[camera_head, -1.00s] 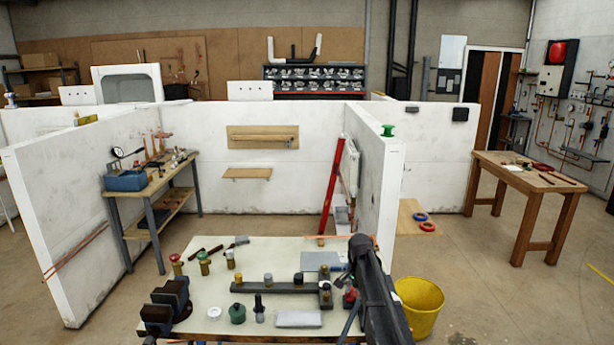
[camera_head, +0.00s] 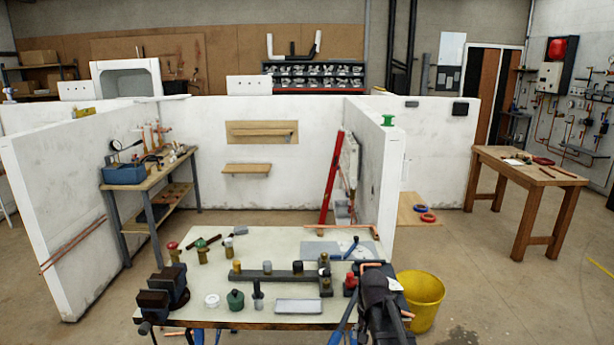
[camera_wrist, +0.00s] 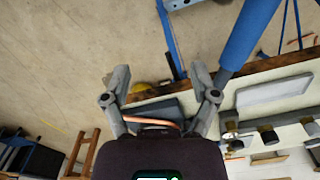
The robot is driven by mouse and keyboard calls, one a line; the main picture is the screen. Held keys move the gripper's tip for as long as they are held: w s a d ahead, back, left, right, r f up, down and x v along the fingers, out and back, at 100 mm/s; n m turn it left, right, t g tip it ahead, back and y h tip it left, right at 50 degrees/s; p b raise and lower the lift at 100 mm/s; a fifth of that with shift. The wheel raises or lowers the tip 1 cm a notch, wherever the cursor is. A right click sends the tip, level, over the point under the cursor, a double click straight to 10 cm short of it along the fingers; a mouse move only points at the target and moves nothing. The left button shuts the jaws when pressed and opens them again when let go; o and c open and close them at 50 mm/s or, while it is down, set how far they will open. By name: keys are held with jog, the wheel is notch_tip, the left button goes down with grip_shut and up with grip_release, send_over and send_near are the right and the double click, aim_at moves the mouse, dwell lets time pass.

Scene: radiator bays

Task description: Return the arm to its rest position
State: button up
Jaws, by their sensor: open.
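My arm (camera_head: 382,305) is folded low at the front right corner of the workbench (camera_head: 220,312) in the head view. Its gripper cannot be made out there. In the wrist view my gripper (camera_wrist: 159,75) has its two grey fingers spread wide with nothing clasped between the tips. A bent copper pipe (camera_wrist: 150,120) shows between the finger bases; I cannot tell its distance from them. The floor fills much of the view beyond the fingers, with the bench edge to the right.
A vise (camera_head: 160,292), a grey tray (camera_head: 298,306) and several fittings are on the bench. A yellow bucket (camera_head: 422,300) stands right of my arm. White partition walls (camera_head: 60,210) enclose the bay. A wooden table (camera_head: 530,172) stands at right, with clear floor before it.

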jog(key=s+f+n+b, duration=0.2)
jog(key=s+f+n, duration=0.1)
jog(key=s, duration=0.8)
jog(key=shift+s+d+f+n+b, duration=0.2)
jog(key=shift+s+f+n+b, duration=0.1)
jog(key=shift+f+b, duration=0.15)
dwell(2.0)
